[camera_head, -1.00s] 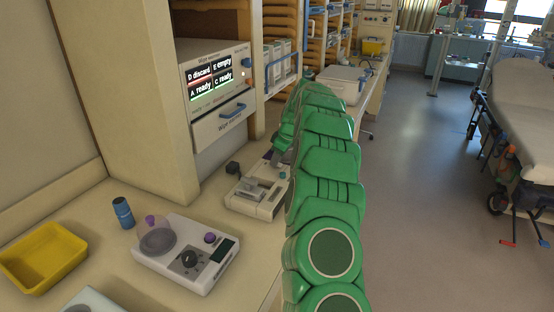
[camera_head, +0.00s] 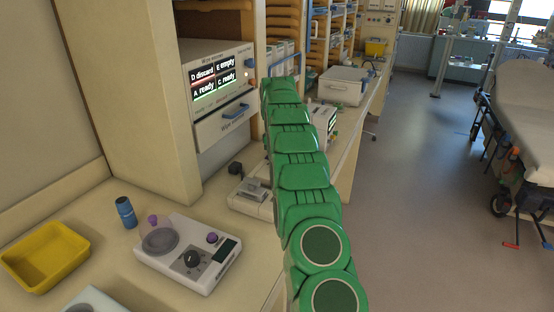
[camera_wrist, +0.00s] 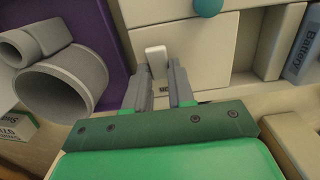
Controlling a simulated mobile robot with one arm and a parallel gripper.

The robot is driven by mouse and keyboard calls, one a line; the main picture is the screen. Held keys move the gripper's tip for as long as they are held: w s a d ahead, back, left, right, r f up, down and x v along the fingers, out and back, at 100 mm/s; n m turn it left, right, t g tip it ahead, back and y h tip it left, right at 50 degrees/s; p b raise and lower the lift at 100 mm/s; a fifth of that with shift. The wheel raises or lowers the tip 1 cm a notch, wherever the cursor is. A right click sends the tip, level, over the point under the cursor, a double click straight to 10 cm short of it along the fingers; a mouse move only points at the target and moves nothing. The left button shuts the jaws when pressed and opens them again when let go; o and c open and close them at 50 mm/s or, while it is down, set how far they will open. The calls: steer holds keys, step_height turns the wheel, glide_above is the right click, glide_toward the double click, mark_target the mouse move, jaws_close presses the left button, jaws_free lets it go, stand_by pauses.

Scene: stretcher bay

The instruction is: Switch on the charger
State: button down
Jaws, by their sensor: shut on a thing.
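In the wrist view my gripper (camera_wrist: 160,70) has its two grey fingers around a small white upright lever (camera_wrist: 156,54), and it is shut on it. The lever stands in front of a cream panel (camera_wrist: 205,48), with partly hidden lettering below it. A teal knob (camera_wrist: 208,6) is above right on the panel. In the head view my green arm hides the gripper and the lever. A pale device with a small screen (camera_head: 325,118) shows partly just right of the arm; I cannot tell whether it is the charger.
A box marked Battery (camera_wrist: 303,48) stands at the right, and grey tubes (camera_wrist: 60,88) lie at the left over purple. On the counter are a yellow tray (camera_head: 45,257), a blue bottle (camera_head: 125,212), a dial device (camera_head: 190,252) and a grey-topped device (camera_head: 250,192).

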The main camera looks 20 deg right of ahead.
stand_by(0.3)
steer(key=c, duration=1)
jaws_free()
steer(key=shift+o, duration=0.2)
steer(key=shift+r, duration=1.55)
steer(key=s+a+r, duration=0.2)
steer(key=s+r, duration=0.8)
steer(key=s, duration=0.3)
steer(key=shift+s+a, duration=0.3)
steer(key=shift+a, duration=0.1)
